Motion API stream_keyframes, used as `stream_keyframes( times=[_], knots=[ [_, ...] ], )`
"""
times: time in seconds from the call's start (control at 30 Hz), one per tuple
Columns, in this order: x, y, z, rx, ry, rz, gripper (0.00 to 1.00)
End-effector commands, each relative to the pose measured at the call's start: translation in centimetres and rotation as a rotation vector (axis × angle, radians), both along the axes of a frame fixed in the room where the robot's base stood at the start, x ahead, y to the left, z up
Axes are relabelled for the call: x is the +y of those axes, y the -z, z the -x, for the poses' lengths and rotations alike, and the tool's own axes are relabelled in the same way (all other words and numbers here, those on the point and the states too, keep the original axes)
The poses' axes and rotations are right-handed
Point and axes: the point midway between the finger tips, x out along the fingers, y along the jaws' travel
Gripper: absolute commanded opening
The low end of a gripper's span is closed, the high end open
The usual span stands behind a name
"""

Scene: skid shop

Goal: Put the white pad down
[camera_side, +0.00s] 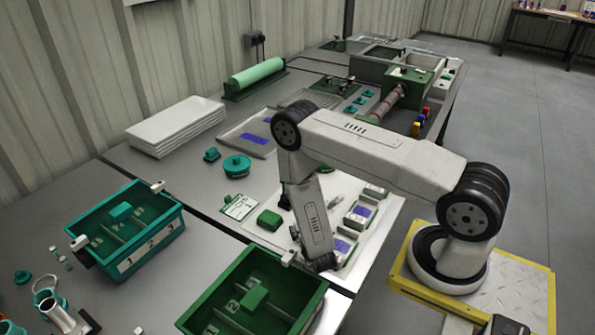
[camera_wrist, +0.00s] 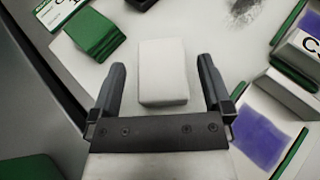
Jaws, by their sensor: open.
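The white pad (camera_wrist: 163,72) is a pale, block-like rectangle. In the wrist view it lies on the white sheet (camera_wrist: 225,38), between the two fingers of my gripper (camera_wrist: 163,90). The fingers are open, with a gap on each side of the pad, and neither seems to touch it. In the side view my gripper (camera_side: 318,262) points down at the near part of the white sheet. The pad is hidden behind my arm there.
A green block (camera_wrist: 95,35) lies left of the pad. Green-based blocks with purple patches (camera_wrist: 262,130) stand to the right. A dark green bin (camera_side: 305,300) stands close in front of my gripper. A teal bin (camera_side: 170,232) and white trays (camera_side: 178,125) are further left.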

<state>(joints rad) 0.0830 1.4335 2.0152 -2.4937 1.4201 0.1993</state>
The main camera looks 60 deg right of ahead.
Motion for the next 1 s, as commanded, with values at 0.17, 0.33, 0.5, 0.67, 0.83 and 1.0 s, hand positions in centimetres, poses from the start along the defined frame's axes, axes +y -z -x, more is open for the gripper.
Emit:
stream_keyframes(
  times=[0.17,0.33,0.5,0.67,0.83,1.0],
  knots=[
    [0.2,-1.0,0.1,0.001,-0.001,0.000,1.00],
    [1.7,-1.8,1.6,0.004,-0.006,0.000,1.00],
    [3.1,-2.6,3.0,0.003,-0.005,0.000,1.00],
    [4.1,-3.2,4.0,0.001,-0.003,0.000,1.00],
    [4.7,-3.6,4.7,0.002,-0.002,0.000,1.00],
    [4.9,-3.7,4.9,0.001,0.000,0.001,1.00]
  ],
)
